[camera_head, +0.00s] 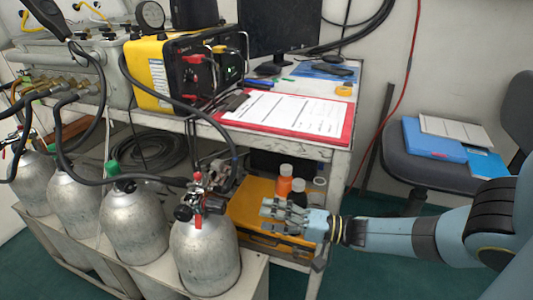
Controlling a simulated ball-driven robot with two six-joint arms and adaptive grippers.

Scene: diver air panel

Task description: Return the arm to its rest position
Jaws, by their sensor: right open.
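My right arm comes in from the right edge, light blue with dark bands. Its right gripper (283,216) is open and empty, pointing left. It appears in front of the yellow case (258,193) under the table and to the right of the nearest silver cylinder (205,257). A gap shows between the gripper and that cylinder's valve (199,197). I cannot tell whether the gripper touches the case. My left gripper is not in view.
Several silver cylinders stand in a rack at the left, with black hoses above. The table (340,160) holds a yellow-black unit (180,70) and a red clipboard (285,112). Orange (285,180) and dark bottles stand beside the gripper. A chair (420,165) with folders is right.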

